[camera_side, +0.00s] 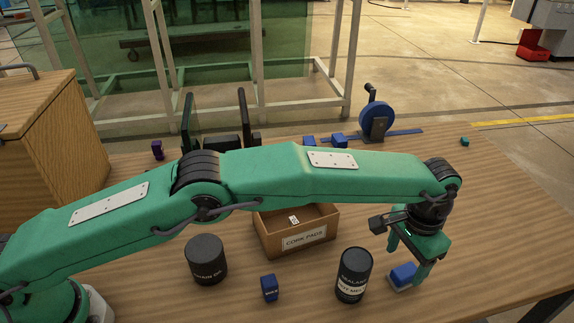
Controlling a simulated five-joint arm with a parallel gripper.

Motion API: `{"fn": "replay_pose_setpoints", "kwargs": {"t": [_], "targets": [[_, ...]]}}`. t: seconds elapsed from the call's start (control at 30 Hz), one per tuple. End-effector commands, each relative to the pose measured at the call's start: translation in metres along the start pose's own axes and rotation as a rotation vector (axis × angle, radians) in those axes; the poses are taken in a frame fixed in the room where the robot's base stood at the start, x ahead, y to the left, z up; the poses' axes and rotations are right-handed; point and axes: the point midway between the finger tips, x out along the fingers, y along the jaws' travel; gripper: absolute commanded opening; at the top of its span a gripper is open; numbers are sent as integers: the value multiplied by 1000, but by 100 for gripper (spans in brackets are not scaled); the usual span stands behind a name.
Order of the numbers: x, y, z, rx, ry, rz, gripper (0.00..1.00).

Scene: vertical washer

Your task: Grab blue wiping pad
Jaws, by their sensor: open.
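A blue pad (403,273) with a pale underside lies on the wooden table at the right front, which looks like the wiping pad. My gripper (407,264) is over it, pointing down, with its green jaws apart. One jaw is at the pad's right side; the other is behind it, partly hidden. I cannot tell whether the jaws touch the pad.
A dark sealant can (354,276) stands just left of the pad. Further left are a small blue labelled block (269,287) and a dark can (206,260). An open cork pads box (301,243) sits under my arm. A blue wheel (376,119) on a stand is behind.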

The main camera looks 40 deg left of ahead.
Motion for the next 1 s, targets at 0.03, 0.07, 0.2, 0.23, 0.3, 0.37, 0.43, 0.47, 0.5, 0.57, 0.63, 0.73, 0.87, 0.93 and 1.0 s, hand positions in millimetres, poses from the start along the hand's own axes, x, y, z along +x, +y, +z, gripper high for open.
{"fn": "replay_pose_setpoints", "kwargs": {"t": [0.03, 0.07, 0.2, 0.23, 0.3, 0.37, 0.43, 0.47, 0.5, 0.57, 0.63, 0.73, 0.87, 0.93, 1.0], "targets": [[3, 0, 0, 0, 0, 0, 66], [4, 0, 0, 0, 1, 0, 66], [5, 0, 0, 0, 2, 0, 66], [5, 0, 0, 0, 2, 0, 66], [7, 0, 0, 0, 1, 0, 66], [10, 0, 0, 0, 0, 0, 66], [16, 0, 1, 0, -1, 0, 66], [19, 0, 1, 0, -1, 0, 66], [24, 0, 1, 0, -1, 0, 66], [31, 0, 1, 0, -2, 0, 66], [40, 0, 1, 0, -1, 0, 66], [49, 0, 1, 0, 0, 0, 66], [56, 0, 1, 0, 0, 0, 66], [57, 0, 1, 0, 1, 0, 66], [57, 0, 1, 0, 1, 0, 66]]}}
